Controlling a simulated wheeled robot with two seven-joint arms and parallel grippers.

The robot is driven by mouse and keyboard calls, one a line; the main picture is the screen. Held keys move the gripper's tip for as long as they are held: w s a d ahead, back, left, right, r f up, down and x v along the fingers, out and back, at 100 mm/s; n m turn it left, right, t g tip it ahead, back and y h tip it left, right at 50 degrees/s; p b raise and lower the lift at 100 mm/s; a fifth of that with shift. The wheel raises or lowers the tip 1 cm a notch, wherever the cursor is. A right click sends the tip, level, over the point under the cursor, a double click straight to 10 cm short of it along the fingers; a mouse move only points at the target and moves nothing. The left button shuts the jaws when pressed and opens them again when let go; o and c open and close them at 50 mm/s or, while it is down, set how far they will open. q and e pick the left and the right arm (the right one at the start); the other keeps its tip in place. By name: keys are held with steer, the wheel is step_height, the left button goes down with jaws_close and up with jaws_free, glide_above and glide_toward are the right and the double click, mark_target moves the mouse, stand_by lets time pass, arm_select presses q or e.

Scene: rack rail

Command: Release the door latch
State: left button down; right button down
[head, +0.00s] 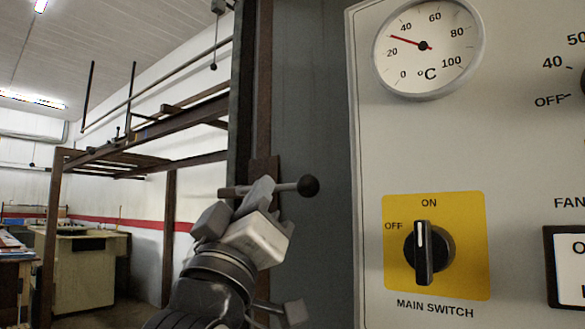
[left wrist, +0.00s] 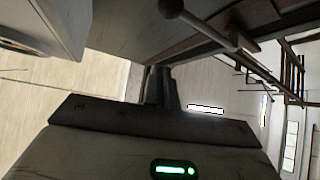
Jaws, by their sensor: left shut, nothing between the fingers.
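The door latch is a metal lever with a black ball knob (head: 308,186), sticking out to the right from a brown post beside the grey panel. Its rod lies roughly level in the head view. My left gripper (head: 260,192) is shut and empty, its fingers in front of the rod to the left of the knob; I cannot tell whether they touch it. In the left wrist view the dark knob (left wrist: 171,7) and its rod show at the top, beyond the shut fingers (left wrist: 160,82). My right gripper is not in view.
A light control panel (head: 357,150) with a temperature dial (head: 423,46) and a yellow main switch plate (head: 470,275) stands close on the right. A brown metal frame (head: 170,230) and a pale cabinet (head: 80,270) are farther back left. The space between is open.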

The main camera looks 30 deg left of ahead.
arm_select(q)
steer(key=p+x, duration=0.6)
steer(key=x, duration=0.4)
steer(key=f, duration=0.1)
steer(key=d+f, duration=0.1)
steer(key=w+f, duration=0.1)
steer(key=shift+w+d+f+b, duration=0.1)
steer(key=shift+d+f+b, duration=0.15)
steer(key=shift+f+b, duration=0.15)
steer(key=shift+f, duration=0.1)
